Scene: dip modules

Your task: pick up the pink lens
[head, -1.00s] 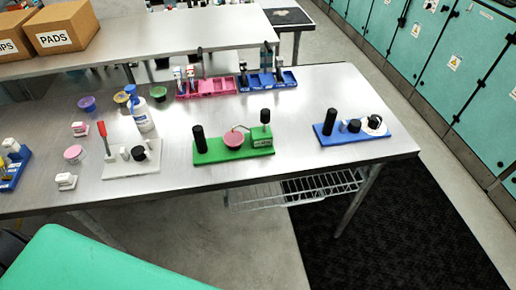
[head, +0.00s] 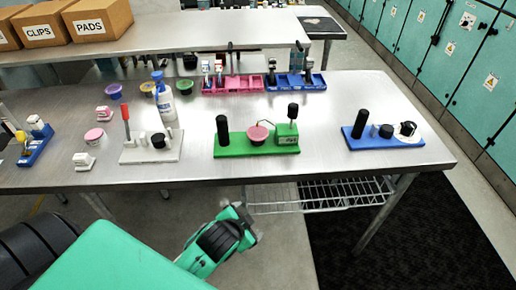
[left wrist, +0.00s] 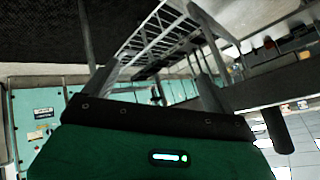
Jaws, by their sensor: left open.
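A pink round, lens-like piece (head: 257,133) sits on the green module (head: 232,149), between a black cylinder and a green block with a black knob. Another pink round piece (head: 94,136) stands farther left on the table, on a white base. I cannot tell for certain which is the lens. My left gripper (left wrist: 155,82) is open and empty in the left wrist view, its two fingers apart. It is below table height, facing the wire rack, away from both pink pieces. In the head view part of my green and black arm shows in front of the table. My right gripper is not in view.
A wire rack (head: 320,194) hangs under the table (head: 320,120). A white module (head: 150,148) with a red-handled tool stands left of the green one, a blue module (head: 385,140) right. A white bottle (head: 165,103) and pink and blue trays stand behind.

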